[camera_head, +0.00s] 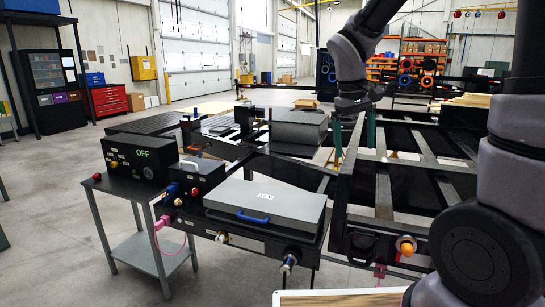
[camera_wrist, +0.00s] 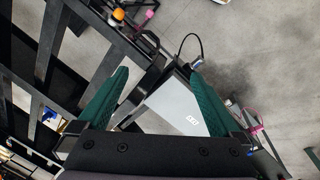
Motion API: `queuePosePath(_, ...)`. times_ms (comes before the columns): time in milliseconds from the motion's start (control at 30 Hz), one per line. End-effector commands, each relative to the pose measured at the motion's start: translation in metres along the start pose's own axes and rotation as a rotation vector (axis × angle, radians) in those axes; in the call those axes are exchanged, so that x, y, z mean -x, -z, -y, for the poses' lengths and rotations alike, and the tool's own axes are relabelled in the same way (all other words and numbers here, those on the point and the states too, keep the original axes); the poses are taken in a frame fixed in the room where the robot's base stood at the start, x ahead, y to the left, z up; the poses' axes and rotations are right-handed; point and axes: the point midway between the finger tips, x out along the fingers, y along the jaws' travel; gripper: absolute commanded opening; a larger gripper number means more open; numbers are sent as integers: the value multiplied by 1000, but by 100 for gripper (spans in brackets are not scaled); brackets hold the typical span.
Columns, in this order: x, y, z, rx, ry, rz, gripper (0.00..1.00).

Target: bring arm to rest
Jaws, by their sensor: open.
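My arm reaches in from the right in the head view and bends down to my gripper (camera_head: 354,138). Its two green fingers point down above the black trailer frame (camera_head: 383,190). In the wrist view the fingers of my gripper (camera_wrist: 158,76) are spread well apart, with nothing held between them. A grey lidded case (camera_head: 265,198) with a blue handle sits shut on the near part of the frame. The case (camera_wrist: 178,108) also shows below and between the fingers in the wrist view, apart from them.
A black control box (camera_head: 140,160) reading OFF stands on a small grey table (camera_head: 140,205) at the left. A second grey box (camera_head: 299,128) sits farther back on the frame. An orange knob (camera_head: 406,246) is at the near right. Grey floor (camera_head: 60,230) is clear at the left.

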Motion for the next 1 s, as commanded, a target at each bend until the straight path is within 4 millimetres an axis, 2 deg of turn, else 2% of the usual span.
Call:
queuePosePath(33,16,-12,-9,-66,40,-47,100)
queuePosePath(200,58,-48,-24,-265,166,-189,100)
queuePosePath(433,101,-95,-32,-502,302,-391,100)
queuePosePath(600,117,-116,-32,-605,358,-492,100)
queuePosePath(700,121,-121,-32,-632,374,-520,100)
queuePosePath(1000,122,-123,-31,-641,379,-528,100)
